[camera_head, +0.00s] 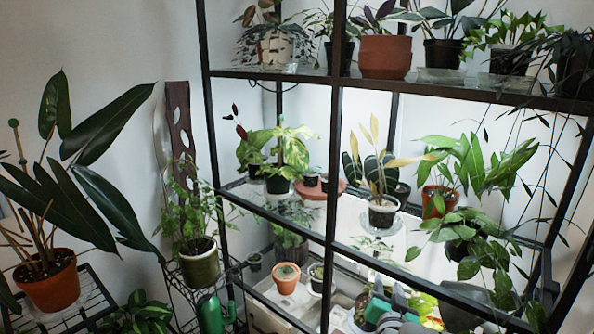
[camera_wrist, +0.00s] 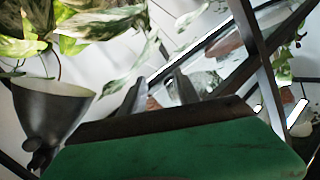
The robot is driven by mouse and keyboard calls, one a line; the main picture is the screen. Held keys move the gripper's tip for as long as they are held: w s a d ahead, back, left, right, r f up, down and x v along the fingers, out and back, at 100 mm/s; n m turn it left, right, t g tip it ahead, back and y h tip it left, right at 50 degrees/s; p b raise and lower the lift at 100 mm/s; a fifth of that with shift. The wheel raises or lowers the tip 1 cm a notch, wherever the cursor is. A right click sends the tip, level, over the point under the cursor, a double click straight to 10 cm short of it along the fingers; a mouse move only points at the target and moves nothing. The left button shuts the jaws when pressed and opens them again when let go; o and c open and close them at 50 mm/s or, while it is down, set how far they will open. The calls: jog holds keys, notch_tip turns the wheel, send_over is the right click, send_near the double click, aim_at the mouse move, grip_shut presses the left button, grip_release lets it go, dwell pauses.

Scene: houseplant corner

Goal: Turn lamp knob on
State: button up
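A dark grey cone-shaped lamp shade (camera_wrist: 50,112) is at the left in the wrist view, with its wide pale-lined mouth upward. A small dark piece at its narrow lower end may be the knob; I cannot tell. In the head view a dark grey shape (camera_head: 466,306), probably the same lamp, is at the lower right, partly behind the shelf bar. My gripper (camera_wrist: 160,88) has two grey fingers apart with nothing clearly between them. It also shows in the head view (camera_head: 392,300), left of that dark shape and among leaves.
A black-framed shelf (camera_head: 332,150) with glass levels holds several potted plants around my gripper. Variegated leaves (camera_wrist: 95,20) hang close above the lamp shade. A dark shelf bar (camera_wrist: 262,65) crosses the wrist view at the right. A small terracotta pot (camera_head: 287,279) stands left of my gripper.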

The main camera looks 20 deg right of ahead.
jog(key=w+a+r+n+g+y+p, duration=0.2)
jog(key=a+r+n+y+p, duration=0.15)
jog(key=a, duration=0.65)
jog(key=w+a+r+n+g+y+p, duration=0.25)
jog(key=a+n+y+p, duration=0.2)
jog(key=a, duration=0.45)
jog(key=s+a+r+n+g+y+p, duration=0.1)
jog(key=s+a+r+n+g+p, duration=0.2)
jog(key=s+a, duration=0.9)
notch_tip(320, 180, up, 4)
jog(key=s+g+p, duration=0.1)
jog(key=g+p, duration=0.1)
jog(key=shift+s+r+g+y, duration=0.15)
jog(key=shift+s+g+y, duration=0.2)
jog(key=shift+s+y, duration=0.05)
